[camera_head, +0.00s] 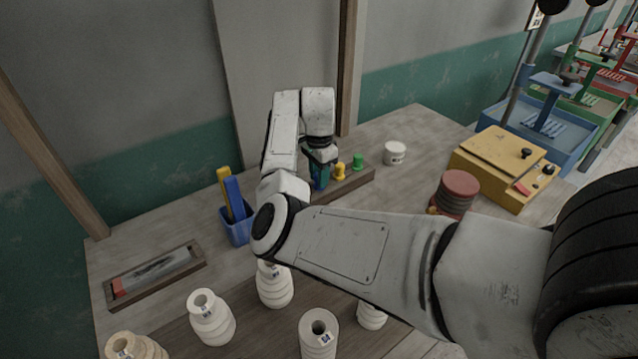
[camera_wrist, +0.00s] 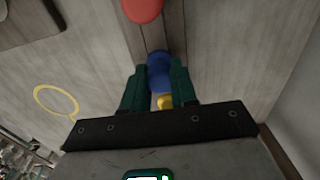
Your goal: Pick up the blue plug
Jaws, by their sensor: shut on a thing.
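The blue plug (camera_wrist: 158,57) shows between the green fingers of my gripper (camera_wrist: 159,68) in the wrist view. My gripper is shut on it. In the head view my gripper (camera_head: 319,172) points down over the wooden rack at the back of the table, and only a little blue shows at its fingertips. I cannot tell whether the plug is clear of the rack.
A yellow plug (camera_head: 340,171) and a green plug (camera_head: 358,161) stand on the wooden rack (camera_head: 348,185) close to the right. A red plug (camera_wrist: 142,9) shows in the wrist view. A white jar (camera_head: 395,154) and blue cup (camera_head: 238,229) stand nearby; several pale ribbed pieces are in front.

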